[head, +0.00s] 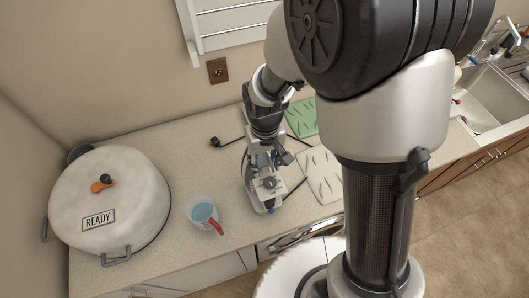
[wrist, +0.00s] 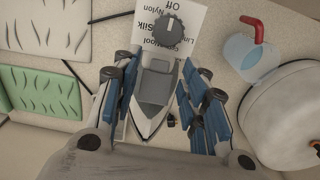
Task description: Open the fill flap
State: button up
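A white appliance with a pointed end, like an iron, (wrist: 148,125) lies between my gripper's fingers in the wrist view. Its grey panel (wrist: 155,88), which looks like the fill flap, faces the camera; I cannot tell if it is raised. A grey dial (wrist: 168,38) with a label of fabric names sits beyond it. In the head view the appliance (head: 268,190) is on the counter below my gripper (head: 262,158). My gripper (wrist: 160,85) is open, its blue-padded fingers on both sides of the panel. Contact cannot be made out.
A measuring cup with a red handle (head: 204,215) stands left of the appliance, and a large white pot marked READY (head: 110,200) further left. A green mat (head: 301,118) and a white mat (head: 319,176) lie to the right. A plug (head: 215,142) and cord lie behind.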

jog(key=shift+f, duration=0.95)
jog(key=c, duration=0.8)
